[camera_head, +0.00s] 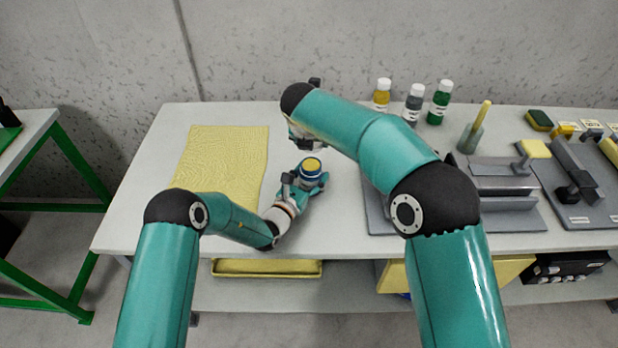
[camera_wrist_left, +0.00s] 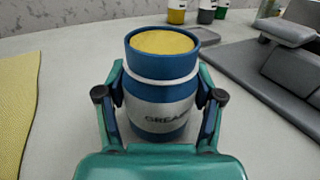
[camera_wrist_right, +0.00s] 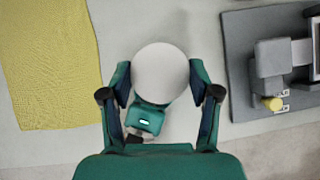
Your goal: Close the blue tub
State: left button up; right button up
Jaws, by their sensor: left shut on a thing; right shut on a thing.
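The blue tub (camera_wrist_left: 162,90) has a white band reading GREASE and is open at the top, showing a yellow fill. It also shows upright in the head view (camera_head: 311,166). My left gripper (camera_head: 304,184) is shut around its sides. In the right wrist view, my right gripper (camera_wrist_right: 160,90) is shut on a round white lid (camera_wrist_right: 162,70). In the head view, my right arm largely hides that gripper, and I cannot make out the lid there. Part of my left gripper shows beneath the lid in the right wrist view, where the tub is hidden.
A yellow cloth (camera_head: 225,155) lies left on the table (camera_head: 140,205). Yellow, grey and green bottles (camera_head: 414,104) stand at the back. A brush in a holder (camera_head: 471,138) and grey fixtures (camera_head: 505,185) on mats occupy the right. Bare tabletop lies between cloth and mats.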

aim_at(312, 163)
jog(key=shift+f, duration=2.4)
jog(key=shift+f, duration=0.1)
jog(key=shift+f, duration=0.75)
jog(key=shift+f, duration=0.55)
pick_arm(q)
grip_shut()
pick_arm(e)
jog(key=shift+w+a+f+m+h, duration=0.1)
jog(key=shift+a+m+h, duration=0.15)
jog(key=shift+m+h, duration=0.6)
jog(key=m+h, duration=0.1)
jog(key=m, duration=0.2)
jog(key=shift+w+g, duration=0.2)
jog(key=shift+g, duration=0.2)
jog(key=shift+s+m+g+h, duration=0.15)
jog(key=shift+m+g+h, duration=0.3)
jog(key=shift+m, duration=0.5)
